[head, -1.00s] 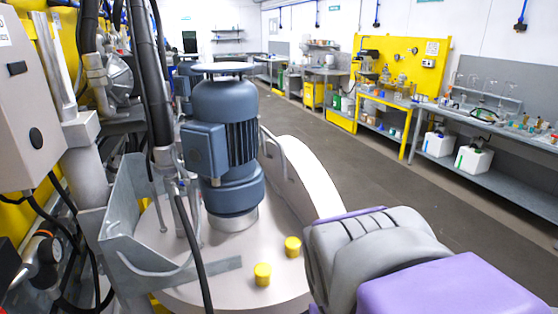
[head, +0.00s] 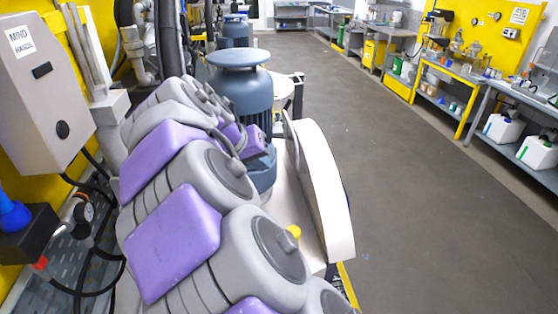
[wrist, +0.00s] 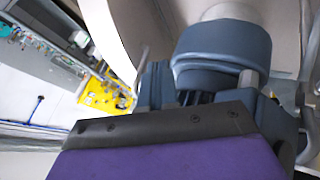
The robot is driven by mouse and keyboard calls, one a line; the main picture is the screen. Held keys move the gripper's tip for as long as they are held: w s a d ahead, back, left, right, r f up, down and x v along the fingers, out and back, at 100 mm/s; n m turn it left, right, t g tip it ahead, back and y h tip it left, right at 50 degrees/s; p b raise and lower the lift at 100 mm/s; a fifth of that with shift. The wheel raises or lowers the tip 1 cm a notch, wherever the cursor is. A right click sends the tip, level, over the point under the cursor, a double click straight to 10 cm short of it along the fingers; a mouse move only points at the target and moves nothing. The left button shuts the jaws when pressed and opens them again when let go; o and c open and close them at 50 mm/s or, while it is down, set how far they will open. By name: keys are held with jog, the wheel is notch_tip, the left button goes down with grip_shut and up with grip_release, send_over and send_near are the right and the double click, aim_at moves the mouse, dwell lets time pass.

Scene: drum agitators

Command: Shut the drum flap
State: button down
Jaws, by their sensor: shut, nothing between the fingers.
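The drum flap (head: 325,190) is a pale half-round lid standing raised at the right side of the drum top, so it is open. Its grey handle (head: 289,128) is on the side facing the motor. In the wrist view the flap (wrist: 112,35) curves down at upper left, with the handle (wrist: 143,58) near its lower end. My gripper (head: 250,140) is shut and empty beside the blue-grey motor, on the handle's side of the flap. In the wrist view my purple gripper (wrist: 165,128) fills the bottom. I cannot tell whether it touches anything. My arm hides most of the drum top.
The motor (head: 240,85) stands on the drum, close to my gripper. A yellow cap (head: 294,232) shows beside my arm. A grey control box (head: 38,85) is at left. The floor (head: 400,190) right of the drum is clear, with benches beyond.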

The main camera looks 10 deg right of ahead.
send_near(309, 175)
jog(key=w+d+f, duration=0.1)
jog(key=w+f, duration=0.2)
jog(key=f, duration=0.2)
jog(key=shift+s+a+r+b, duration=0.1)
jog(key=shift+b, duration=0.35)
jog(key=shift+d, duration=0.95)
jog(key=shift+d+r+y+p, duration=0.1)
jog(key=shift+r+y+p, duration=0.05)
jog(key=shift+y+p, duration=0.3)
